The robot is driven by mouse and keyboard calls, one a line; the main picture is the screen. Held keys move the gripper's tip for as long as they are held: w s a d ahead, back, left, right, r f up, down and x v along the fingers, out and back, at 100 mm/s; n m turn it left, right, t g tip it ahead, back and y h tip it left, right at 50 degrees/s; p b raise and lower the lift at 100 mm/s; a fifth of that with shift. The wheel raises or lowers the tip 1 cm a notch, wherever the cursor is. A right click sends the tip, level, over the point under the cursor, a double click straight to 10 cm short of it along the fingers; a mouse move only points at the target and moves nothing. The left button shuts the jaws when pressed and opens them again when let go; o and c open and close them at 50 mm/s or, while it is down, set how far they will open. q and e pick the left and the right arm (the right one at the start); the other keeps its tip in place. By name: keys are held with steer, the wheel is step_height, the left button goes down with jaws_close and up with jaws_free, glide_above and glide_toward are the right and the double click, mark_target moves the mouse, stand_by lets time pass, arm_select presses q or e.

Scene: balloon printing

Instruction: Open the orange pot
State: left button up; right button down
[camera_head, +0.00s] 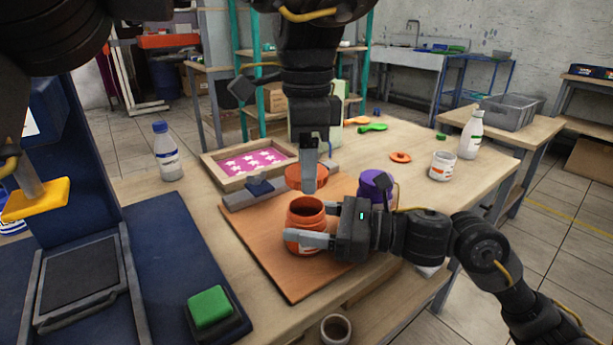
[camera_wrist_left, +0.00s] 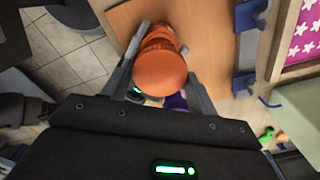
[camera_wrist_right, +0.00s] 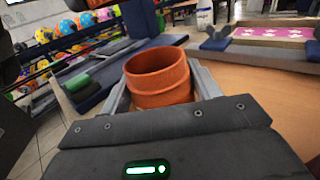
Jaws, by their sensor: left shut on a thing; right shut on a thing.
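The orange pot (camera_head: 306,215) stands upright on the brown board, and its open, empty-looking mouth shows in the right wrist view (camera_wrist_right: 157,77). My right gripper (camera_head: 305,226) is shut around its body from the right. The orange lid (camera_head: 303,177) is off the pot and held above its mouth, a little apart from it. My left gripper (camera_head: 309,170) points down and is shut on this lid. In the left wrist view the lid (camera_wrist_left: 160,70) lies between the fingers and covers part of the pot.
A purple pot (camera_head: 374,186) stands behind my right gripper. The brown board (camera_head: 290,273) has bare room in front. A framed pink screen (camera_head: 254,160) lies at the back left, a white bottle (camera_head: 168,152) beside it. A white pot (camera_head: 442,166) and another bottle (camera_head: 470,136) stand right.

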steer(key=shift+c, duration=1.3)
jaws_free()
steer(key=v, duration=1.1)
steer(key=shift+f, duration=0.1)
steer(key=shift+s+d, duration=0.15)
steer(key=shift+d, duration=0.35)
